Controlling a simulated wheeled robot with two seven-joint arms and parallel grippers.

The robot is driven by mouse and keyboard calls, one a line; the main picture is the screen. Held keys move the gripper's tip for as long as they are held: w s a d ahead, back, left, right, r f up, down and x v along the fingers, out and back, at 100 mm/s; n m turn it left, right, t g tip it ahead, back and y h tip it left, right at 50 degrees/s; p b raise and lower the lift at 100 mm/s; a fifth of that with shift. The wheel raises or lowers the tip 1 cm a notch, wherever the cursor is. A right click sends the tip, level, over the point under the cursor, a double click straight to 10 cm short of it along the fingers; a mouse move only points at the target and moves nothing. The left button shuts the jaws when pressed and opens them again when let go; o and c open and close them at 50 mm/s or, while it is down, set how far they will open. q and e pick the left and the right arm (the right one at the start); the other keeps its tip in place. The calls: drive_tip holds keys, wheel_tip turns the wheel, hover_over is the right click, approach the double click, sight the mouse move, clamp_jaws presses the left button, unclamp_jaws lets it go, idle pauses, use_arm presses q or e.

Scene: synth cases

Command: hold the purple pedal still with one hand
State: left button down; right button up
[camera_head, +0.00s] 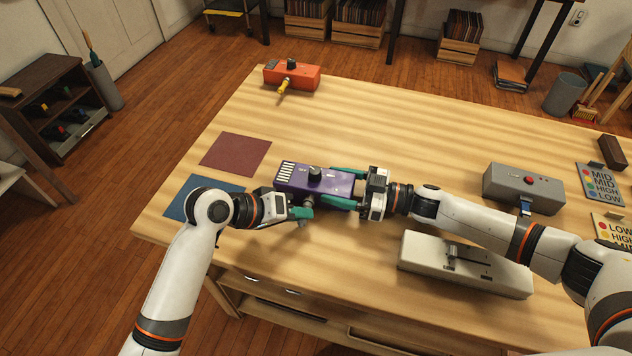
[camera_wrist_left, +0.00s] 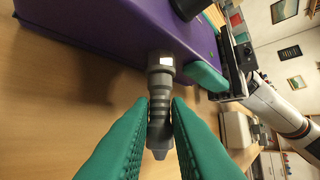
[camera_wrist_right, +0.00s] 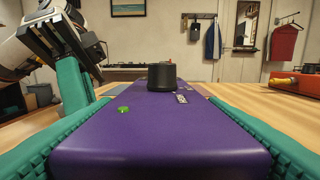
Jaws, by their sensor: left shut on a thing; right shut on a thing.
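The purple pedal (camera_head: 335,180) lies on the table with a black knob on top and white stripes at its left end. My right gripper (camera_head: 341,188) is shut on the pedal, one teal finger along each long side; the right wrist view shows the purple body (camera_wrist_right: 160,140) between them. My left gripper (camera_head: 301,212) is shut on a grey ribbed plug (camera_wrist_left: 160,82) at the pedal's near side. In the left wrist view the plug's collar meets the purple wall; how deep it sits inside is hidden.
An orange pedal (camera_head: 305,78) with a yellow plug stands at the back left. A grey pedal (camera_head: 545,190) with a blue plug and a beige one (camera_head: 420,250) stand right. Maroon (camera_head: 235,153) and blue (camera_head: 180,205) mats lie left. Lettered cards (camera_head: 600,184) are at the right edge.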

use_arm(q)
drive_tip(key=shift+s+a, duration=0.3)
drive_tip(key=shift+s, duration=0.55)
drive_tip(key=shift+s+a, duration=0.3)
drive_tip(key=shift+s, duration=0.55)
use_arm(e)
drive_tip(key=shift+w+d, duration=0.1)
use_arm(q)
drive_tip(key=shift+s, duration=0.1)
drive_tip(key=shift+a, duration=0.1)
drive_tip(key=w+a+n, duration=0.2)
drive_tip(key=a, duration=0.1)
drive_tip(key=w+a+r+n+y, duration=0.1)
drive_tip(key=w+a+n, duration=0.1)
drive_tip(key=w+a, duration=0.1)
drive_tip(key=w+a+r+n+y, duration=0.1)
drive_tip(key=w+a, duration=0.1)
drive_tip(key=a, duration=0.3)
drive_tip(key=shift+w+a+r+n+t, duration=0.2)
drive_tip(key=shift+r+n+t, duration=0.1)
drive_tip(key=shift+n, duration=0.1)
drive_tip(key=w+a+r+n+y, duration=0.1)
drive_tip(key=w+a+r+n, duration=0.1)
drive_tip(key=a, duration=0.2)
drive_tip(key=w+a+r+n, duration=0.1)
drive_tip(key=a+r+n, duration=0.15)
drive_tip(key=a, duration=0.25)
drive_tip(key=shift+w+f, duration=0.1)
drive_tip(key=shift+f, duration=3.25)
